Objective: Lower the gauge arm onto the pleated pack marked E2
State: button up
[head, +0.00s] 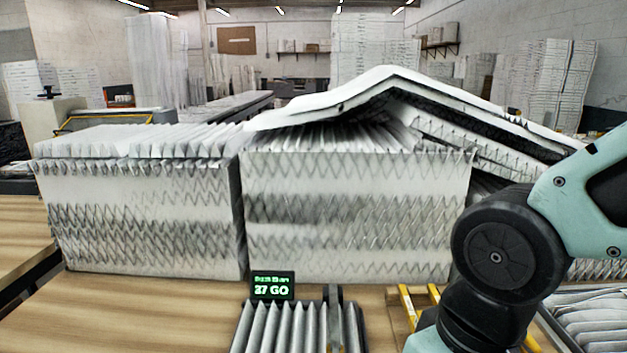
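A small pleated pack (283,333) with grey-white folds lies at the bottom centre, cut off by the lower edge. A dark frame (354,330) borders it. A narrow grey upright bar (335,303) stands over its right part; it may be the gauge arm, but I cannot tell whether it touches the pleats. A small black display (272,286) behind the pack shows green text, the lower line like "27 GO". I can read no E2 mark on any pack. My arm shows at the right; my gripper is out of view.
A yellow frame (410,300) stands right of the small pack. More pleated packs (595,325) lie at lower right. The wooden table (140,315) is clear at lower left.

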aim_at(334, 346)
jog(key=z, duration=0.5)
jog(key=k+j+z, duration=0.35)
jog(key=j, duration=0.15)
jog(key=k+j+z, duration=0.2)
jog(key=j+z, duration=0.15)
jog(key=k+j, duration=0.5)
jog(key=j, duration=0.15)
